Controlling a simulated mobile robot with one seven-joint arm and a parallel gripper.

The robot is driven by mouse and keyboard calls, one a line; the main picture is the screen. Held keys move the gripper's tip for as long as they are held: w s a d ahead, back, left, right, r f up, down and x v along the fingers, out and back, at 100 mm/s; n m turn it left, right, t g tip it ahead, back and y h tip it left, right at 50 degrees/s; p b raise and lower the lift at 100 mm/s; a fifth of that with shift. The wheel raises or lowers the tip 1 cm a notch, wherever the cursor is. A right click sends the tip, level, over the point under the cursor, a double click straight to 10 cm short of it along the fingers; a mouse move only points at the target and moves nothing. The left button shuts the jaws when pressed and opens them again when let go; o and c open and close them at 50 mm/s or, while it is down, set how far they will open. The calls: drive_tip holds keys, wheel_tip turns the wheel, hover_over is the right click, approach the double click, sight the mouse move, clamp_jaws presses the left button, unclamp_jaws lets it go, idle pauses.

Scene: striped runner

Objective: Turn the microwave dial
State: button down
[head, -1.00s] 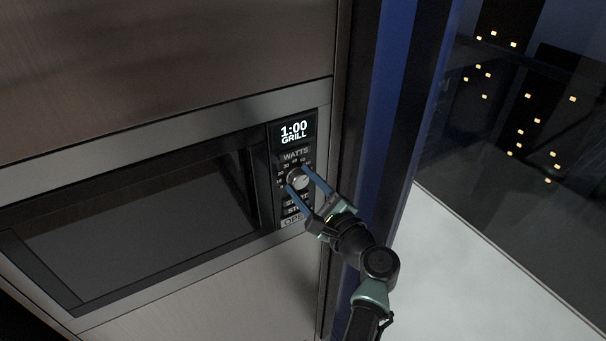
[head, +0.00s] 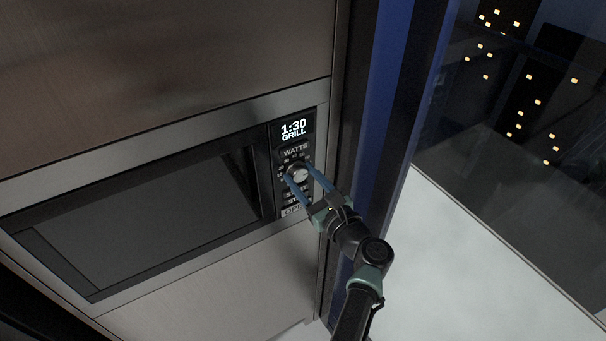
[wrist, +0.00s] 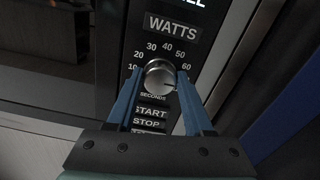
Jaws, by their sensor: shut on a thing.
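The built-in microwave (head: 148,203) has its door shut, with a control panel on its right side. The round silver dial (head: 299,174) sits under the WATTS label; it also shows in the wrist view (wrist: 159,77), ringed by numbers from 10 to 60. Its pointer mark is toward the right in the wrist view. The display (head: 293,129) reads 1:30 GRILL. My gripper (head: 299,172) has its two blue fingers on either side of the dial, shut on it.
A steel cabinet front (head: 160,60) is above the microwave and another panel (head: 220,290) below. A dark blue upright panel (head: 385,120) stands close to the right of the controls. A white surface (head: 470,260) lies farther right.

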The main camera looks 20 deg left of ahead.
idle(0.4)
drive_tip(key=shift+c, duration=1.4)
unclamp_jaws()
drive_tip(key=shift+d, duration=0.1)
drive_tip(key=b+v, duration=0.1)
drive_tip(key=v, duration=1.2)
